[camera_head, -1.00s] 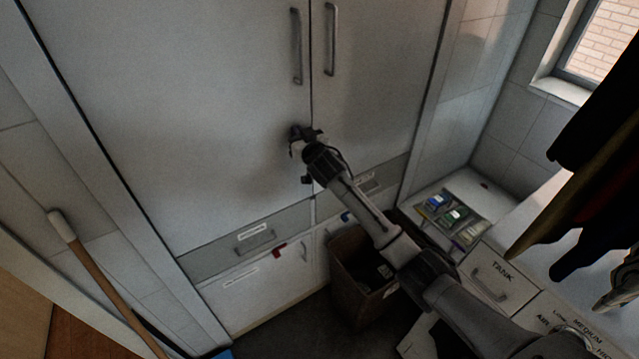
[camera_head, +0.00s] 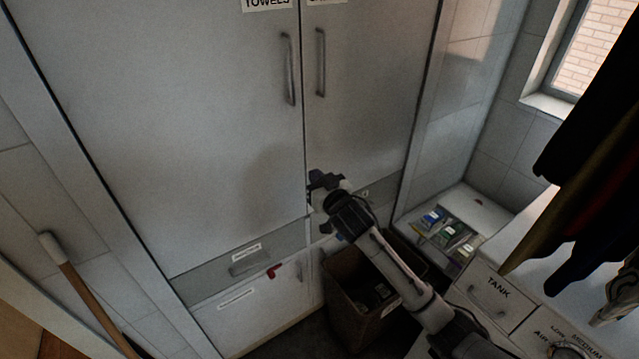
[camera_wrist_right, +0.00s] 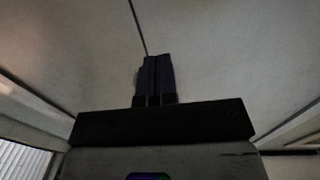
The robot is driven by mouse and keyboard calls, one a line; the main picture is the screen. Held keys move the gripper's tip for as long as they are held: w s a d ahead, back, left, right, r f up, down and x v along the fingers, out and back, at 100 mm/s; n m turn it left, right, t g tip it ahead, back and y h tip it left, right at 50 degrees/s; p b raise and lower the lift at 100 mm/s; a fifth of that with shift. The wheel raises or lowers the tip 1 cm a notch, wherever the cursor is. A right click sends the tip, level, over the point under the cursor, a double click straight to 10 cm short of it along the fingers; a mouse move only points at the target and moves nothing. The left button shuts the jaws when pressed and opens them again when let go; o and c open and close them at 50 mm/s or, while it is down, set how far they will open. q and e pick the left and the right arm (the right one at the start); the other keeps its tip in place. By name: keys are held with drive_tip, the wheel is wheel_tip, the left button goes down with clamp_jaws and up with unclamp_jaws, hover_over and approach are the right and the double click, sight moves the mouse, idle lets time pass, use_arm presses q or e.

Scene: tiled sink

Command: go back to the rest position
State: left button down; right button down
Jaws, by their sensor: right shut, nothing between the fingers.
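My right gripper (camera_head: 322,181) is in front of the tall white cupboard, low near the seam between its two doors. In the right wrist view its two dark fingers (camera_wrist_right: 155,75) are together with nothing between them. The left cupboard door (camera_head: 180,110) and right cupboard door (camera_head: 370,110) are shut, each with a vertical metal handle above the gripper. The gripper appears apart from both handles. My left gripper is not in view.
A brown bin (camera_head: 345,300) stands on the floor below my right arm. A white counter unit marked TANK (camera_head: 495,290) is at the right, with dark clothes (camera_head: 590,130) hanging above it. A wooden-handled pole (camera_head: 90,295) leans at the left. Small packets (camera_head: 447,235) lie on a ledge.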

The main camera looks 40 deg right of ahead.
drive_tip(key=shift+s+a, duration=0.1)
drive_tip(key=shift+s, duration=0.55)
drive_tip(key=s+a+f+n+g+y+p, duration=0.1)
drive_tip(key=s+a+f+g+p, duration=0.2)
drive_tip(key=s, duration=1)
drive_tip(key=s+a+f+n+g+y+p, duration=0.1)
drive_tip(key=s+a+f+g, duration=0.5)
drive_tip(key=s, duration=0.7)
drive_tip(key=s+a+f+n+g+y+p, duration=0.2)
drive_tip(key=s+a+f+g+p, duration=0.2)
drive_tip(key=s+a+f, duration=0.4)
drive_tip(key=s+a+g, duration=0.1)
drive_tip(key=s, duration=0.5)
drive_tip(key=shift+a+f+p, duration=0.15)
drive_tip(key=shift+a+p, duration=0.05)
drive_tip(key=shift+p, duration=0.15)
